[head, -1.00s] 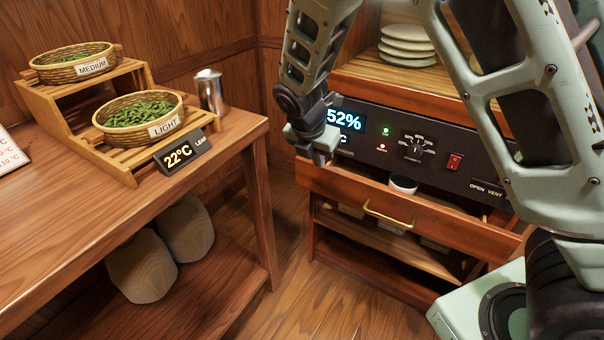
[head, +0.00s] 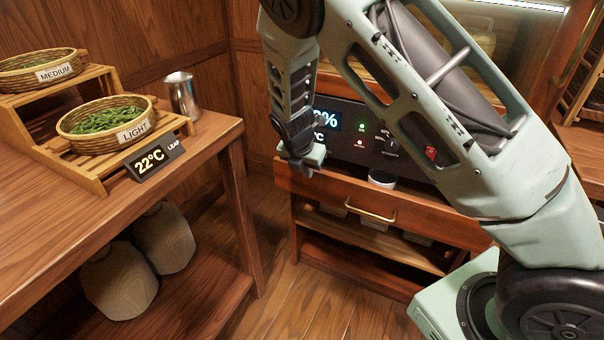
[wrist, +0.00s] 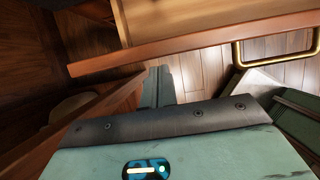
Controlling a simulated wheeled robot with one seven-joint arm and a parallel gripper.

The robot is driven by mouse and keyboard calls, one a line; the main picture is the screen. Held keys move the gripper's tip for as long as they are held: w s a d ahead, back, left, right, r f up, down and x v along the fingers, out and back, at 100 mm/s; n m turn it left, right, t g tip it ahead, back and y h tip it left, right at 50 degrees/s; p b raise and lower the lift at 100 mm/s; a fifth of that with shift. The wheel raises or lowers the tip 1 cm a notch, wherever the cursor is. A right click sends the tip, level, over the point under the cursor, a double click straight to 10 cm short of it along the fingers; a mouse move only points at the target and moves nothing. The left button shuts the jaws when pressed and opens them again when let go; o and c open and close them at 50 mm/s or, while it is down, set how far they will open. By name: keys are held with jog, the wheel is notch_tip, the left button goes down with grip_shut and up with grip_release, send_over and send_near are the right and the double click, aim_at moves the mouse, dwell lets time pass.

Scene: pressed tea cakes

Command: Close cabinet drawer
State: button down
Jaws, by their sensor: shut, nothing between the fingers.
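The cabinet drawer (head: 325,190) stands pulled out below the control panel, with a brass handle (head: 370,214) on its wooden front. The drawer's front edge (wrist: 200,50) crosses the wrist view, with the handle (wrist: 275,50) at the right. My gripper (head: 306,168) is shut and empty, fingers pointing down, near the top edge of the drawer front, left of the handle. Its fingers (wrist: 158,88) show just below the drawer front in the wrist view. I cannot tell whether they touch the drawer.
A white cup (head: 383,179) shows in the drawer opening. The black control panel (head: 350,140) is above it. At the left, a wooden table (head: 60,235) holds a stepped rack with tea baskets, a temperature sign (head: 155,159) and a metal canister (head: 182,96). Open floor lies between table and cabinet.

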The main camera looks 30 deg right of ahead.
jog(key=shift+w+d, duration=0.15)
jog(key=shift+d, duration=0.05)
jog(key=shift+w+d+p, duration=0.2)
jog(key=shift+w+d, duration=0.45)
jog(key=shift+d, duration=0.2)
jog(key=shift+w+d+p, duration=0.15)
jog(key=shift+w+d, duration=0.5)
jog(key=shift+d, duration=0.15)
